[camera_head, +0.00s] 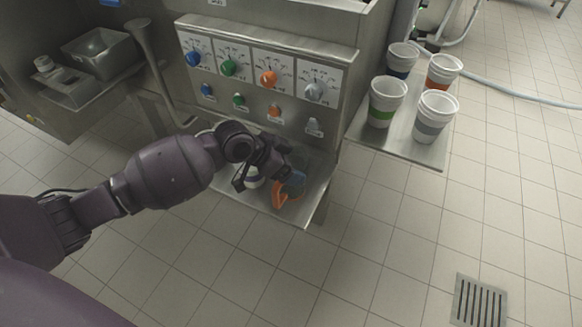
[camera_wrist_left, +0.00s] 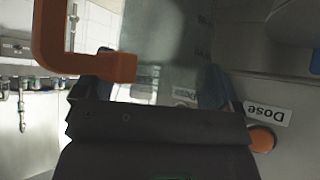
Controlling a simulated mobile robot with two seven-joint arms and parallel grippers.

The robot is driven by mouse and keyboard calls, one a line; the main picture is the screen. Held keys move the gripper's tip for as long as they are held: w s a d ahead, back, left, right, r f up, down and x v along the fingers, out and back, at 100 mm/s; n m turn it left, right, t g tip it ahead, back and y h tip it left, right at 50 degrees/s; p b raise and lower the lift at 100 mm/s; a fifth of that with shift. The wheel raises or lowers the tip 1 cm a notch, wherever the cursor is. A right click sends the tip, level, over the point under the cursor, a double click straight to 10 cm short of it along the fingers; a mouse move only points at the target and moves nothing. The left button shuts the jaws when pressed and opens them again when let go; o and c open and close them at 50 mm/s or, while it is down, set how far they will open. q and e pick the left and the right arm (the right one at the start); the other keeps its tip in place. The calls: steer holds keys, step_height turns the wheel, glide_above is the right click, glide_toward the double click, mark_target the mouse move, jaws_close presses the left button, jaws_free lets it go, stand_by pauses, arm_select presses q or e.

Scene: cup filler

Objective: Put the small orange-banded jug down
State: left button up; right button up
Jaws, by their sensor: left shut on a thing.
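The small jug (camera_head: 293,186) shows in the head view at the low steel shelf under the dispenser panel, partly hidden by my left gripper. Its orange handle (camera_head: 279,197) sticks out toward the front. My left gripper (camera_head: 277,176) is shut on the jug, just above the shelf. In the left wrist view the jug's clear body (camera_wrist_left: 165,45) fills the upper middle between the dark fingers, with the orange handle (camera_wrist_left: 95,66) at the left. I cannot tell whether the jug's base touches the shelf. My right gripper is not in view.
The steel shelf (camera_head: 300,214) has a bare front edge. A panel (camera_head: 265,75) with coloured knobs and buttons stands above. Several white cups with coloured bands, such as the green-banded one (camera_head: 386,103), stand on a side tray (camera_head: 421,153). A whitish thing (camera_head: 252,182) sits behind my gripper.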

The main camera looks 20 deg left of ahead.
arm_select(q)
step_height(320, 180, down, 2)
steer(key=shift+f, duration=0.1)
steer(key=o, duration=1.2)
steer(key=shift+o, duration=0.2)
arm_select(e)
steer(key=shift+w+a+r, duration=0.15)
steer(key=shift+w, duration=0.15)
